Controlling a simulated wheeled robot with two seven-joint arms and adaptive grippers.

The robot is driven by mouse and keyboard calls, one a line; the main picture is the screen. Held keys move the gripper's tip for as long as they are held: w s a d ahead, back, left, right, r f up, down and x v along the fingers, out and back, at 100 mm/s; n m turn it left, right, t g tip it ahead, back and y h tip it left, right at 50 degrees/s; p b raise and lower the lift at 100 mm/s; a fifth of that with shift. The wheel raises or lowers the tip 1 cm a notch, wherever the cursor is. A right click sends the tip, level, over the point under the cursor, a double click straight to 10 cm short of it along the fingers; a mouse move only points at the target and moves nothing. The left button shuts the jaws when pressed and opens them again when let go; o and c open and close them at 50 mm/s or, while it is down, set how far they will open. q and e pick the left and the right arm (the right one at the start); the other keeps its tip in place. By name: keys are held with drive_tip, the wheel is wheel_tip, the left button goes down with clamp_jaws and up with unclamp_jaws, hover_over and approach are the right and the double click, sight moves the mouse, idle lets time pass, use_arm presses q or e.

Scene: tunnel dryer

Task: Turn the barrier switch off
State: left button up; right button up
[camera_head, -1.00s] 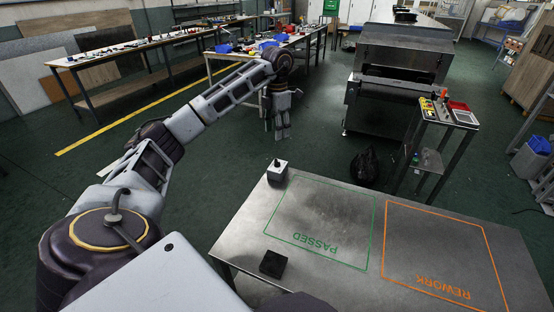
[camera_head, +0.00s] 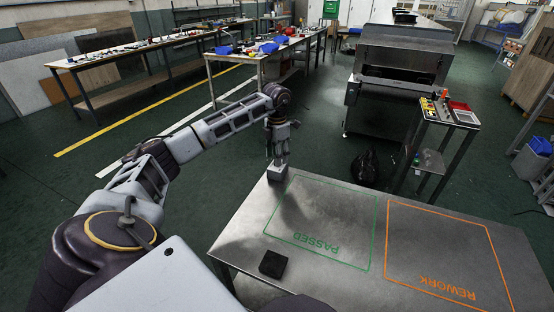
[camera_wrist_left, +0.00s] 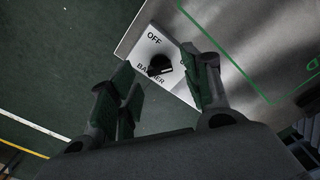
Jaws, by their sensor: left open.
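The barrier switch (camera_head: 277,172) is a small light box on the back left corner of the metal table. In the left wrist view its top plate (camera_wrist_left: 154,44) reads "OFF" and "BARRIER", and a black knob (camera_wrist_left: 159,65) sits on it. My left gripper (camera_head: 278,158) is just above the box in the head view, pointing down. In the left wrist view the left gripper (camera_wrist_left: 165,82) is open, with its fingers on either side of the knob. I cannot tell whether the fingers touch it. My right gripper is not in view.
The metal table (camera_head: 225,243) has a green PASSED outline and an orange REWORK outline. A black block (camera_head: 273,264) lies near its front left. A control stand (camera_head: 447,112) and the dryer (camera_head: 403,58) stand behind. Open floor lies left of the table.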

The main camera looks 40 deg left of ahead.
use_arm(q)
drive_tip(key=shift+f, duration=0.75)
drive_tip(key=shift+c, duration=0.6)
drive_tip(key=c, duration=0.9)
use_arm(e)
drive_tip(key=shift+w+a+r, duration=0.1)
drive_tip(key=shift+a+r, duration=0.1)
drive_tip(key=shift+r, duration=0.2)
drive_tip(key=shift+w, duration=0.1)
